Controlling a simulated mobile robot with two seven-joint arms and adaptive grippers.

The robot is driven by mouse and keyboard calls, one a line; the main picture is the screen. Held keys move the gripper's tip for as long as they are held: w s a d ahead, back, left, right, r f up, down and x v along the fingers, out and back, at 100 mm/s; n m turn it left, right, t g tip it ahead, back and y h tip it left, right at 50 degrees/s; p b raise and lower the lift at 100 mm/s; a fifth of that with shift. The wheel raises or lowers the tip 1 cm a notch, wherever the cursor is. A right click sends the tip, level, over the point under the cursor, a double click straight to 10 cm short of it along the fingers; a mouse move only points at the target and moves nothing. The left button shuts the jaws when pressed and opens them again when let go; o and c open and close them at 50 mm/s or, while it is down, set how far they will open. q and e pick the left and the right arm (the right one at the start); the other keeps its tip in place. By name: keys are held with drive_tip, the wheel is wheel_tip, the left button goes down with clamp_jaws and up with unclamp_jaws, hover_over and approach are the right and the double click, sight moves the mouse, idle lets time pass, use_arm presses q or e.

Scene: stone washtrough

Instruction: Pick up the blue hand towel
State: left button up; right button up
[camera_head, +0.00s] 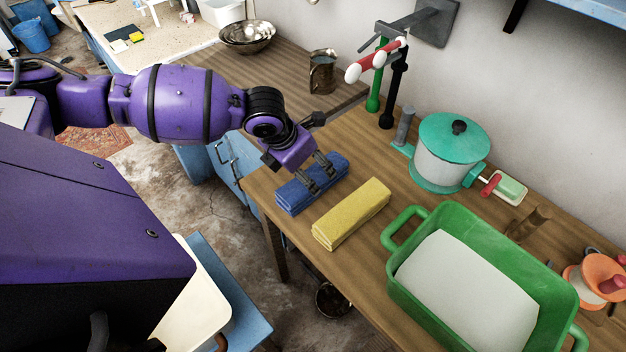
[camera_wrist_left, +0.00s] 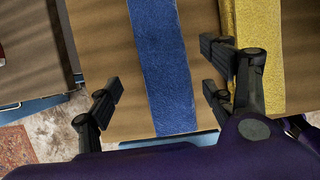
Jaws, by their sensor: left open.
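The blue hand towel (camera_head: 292,196) lies folded in a long bar near the front edge of the wooden counter. It also shows in the left wrist view (camera_wrist_left: 165,65), running from the top edge down between my fingers. My left gripper (camera_head: 319,179) is over the blue towel, its fingers open. In the left wrist view the left gripper's fingers (camera_wrist_left: 160,88) stand apart on either side of the towel with visible space to it; I cannot tell the exact height. My right gripper is not in view.
A folded yellow towel (camera_head: 351,213) lies just right of the blue one, close to my right-hand finger in the wrist view. A green basin (camera_head: 392,273) stands to its right. A teal-lidded pot (camera_head: 450,160) and taps are behind. A metal mug (camera_head: 322,72) stands further back.

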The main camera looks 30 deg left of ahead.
sight(313, 176)
use_arm(q)
drive_tip(key=x, duration=0.4)
drive_tip(key=shift+s+d, duration=0.1)
drive_tip(key=shift+d, duration=0.15)
drive_tip(key=shift+f, duration=0.25)
drive_tip(key=c, duration=1.1)
drive_tip(key=shift+c, duration=1.4)
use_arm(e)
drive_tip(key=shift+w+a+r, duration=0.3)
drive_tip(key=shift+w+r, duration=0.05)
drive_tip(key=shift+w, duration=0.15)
